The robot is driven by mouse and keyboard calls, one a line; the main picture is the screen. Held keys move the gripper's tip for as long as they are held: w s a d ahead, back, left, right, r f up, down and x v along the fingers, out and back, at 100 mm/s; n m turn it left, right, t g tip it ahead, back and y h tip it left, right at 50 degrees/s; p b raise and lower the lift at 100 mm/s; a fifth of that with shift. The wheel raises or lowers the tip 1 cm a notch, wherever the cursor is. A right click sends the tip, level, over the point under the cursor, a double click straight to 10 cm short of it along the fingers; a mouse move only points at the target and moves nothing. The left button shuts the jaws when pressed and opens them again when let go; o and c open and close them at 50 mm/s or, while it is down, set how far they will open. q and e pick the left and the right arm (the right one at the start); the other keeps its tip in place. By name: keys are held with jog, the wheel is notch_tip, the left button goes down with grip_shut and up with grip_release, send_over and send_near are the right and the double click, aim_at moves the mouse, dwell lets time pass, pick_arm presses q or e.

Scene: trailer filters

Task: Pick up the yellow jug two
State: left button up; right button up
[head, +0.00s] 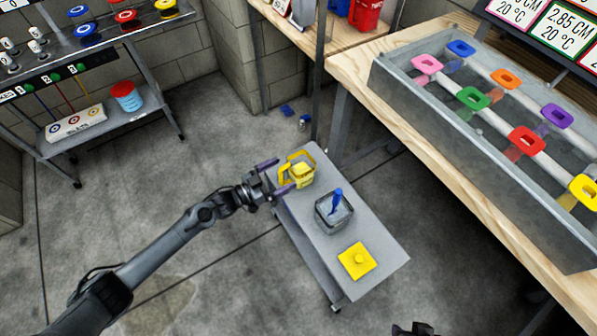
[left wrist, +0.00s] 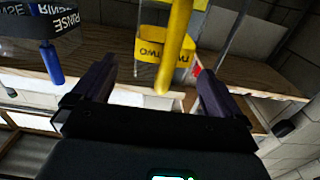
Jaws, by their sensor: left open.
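The yellow jug two (head: 302,170) stands on the far end of a small grey cart, its handle toward my left gripper (head: 277,177). In the left wrist view the jug (left wrist: 165,44) appears upside down, with a yellow band reading "TWO". Its yellow handle (left wrist: 178,45) reaches down between the two open fingers of my left gripper (left wrist: 157,78), with visible gaps on both sides. The fingers are not closed on it. Only a small dark part of my right gripper (head: 412,328) shows at the bottom edge of the head view; its jaws cannot be made out.
A grey tank (head: 470,150) with several coloured handles stands on the wooden bench to the right. Floor left of the cart is clear.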

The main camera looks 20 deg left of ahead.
aim_at(290, 167)
pick_arm(q)
jog(key=shift+w+d+f+b, duration=0.15)
jog(key=shift+w+b, duration=0.15)
jog(key=b+x, duration=0.2)
jog(key=x, duration=0.2)
jog(key=shift+w, duration=0.1)
jog(key=shift+w+b, duration=0.2)
jog(key=shift+b, duration=0.1)
jog(key=shift+s, duration=0.1)
jog(key=shift+c, duration=1.1)
jog(key=c, duration=0.8)
jog(key=shift+r, duration=0.35)
